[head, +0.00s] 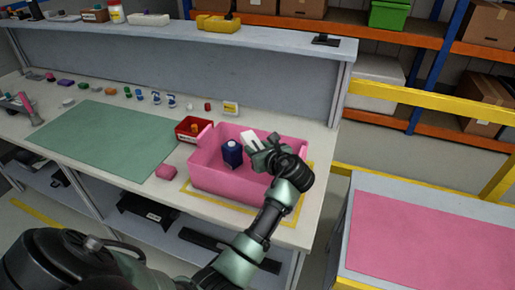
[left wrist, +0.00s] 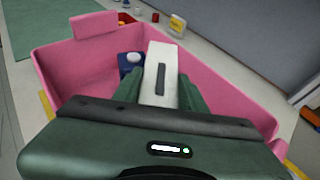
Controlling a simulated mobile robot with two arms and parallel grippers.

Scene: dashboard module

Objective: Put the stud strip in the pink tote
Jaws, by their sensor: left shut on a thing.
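The pink tote (head: 235,186) stands on the workbench at the right end of its top and fills much of the left wrist view (left wrist: 225,90). My left gripper (head: 261,151) is over the tote, shut on a white strip with a dark slot (left wrist: 160,60), which I take to be the stud strip. The strip also shows in the head view (head: 249,137), sticking out from the fingers at the level of the tote's far rim or above it. A dark blue bottle with a white cap (head: 232,153) stands inside the tote. My right gripper is not in view.
A green mat (head: 105,138) covers the bench's middle, bare. Several small parts line its back edge. A pink-topped table (head: 430,240) is at the right.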

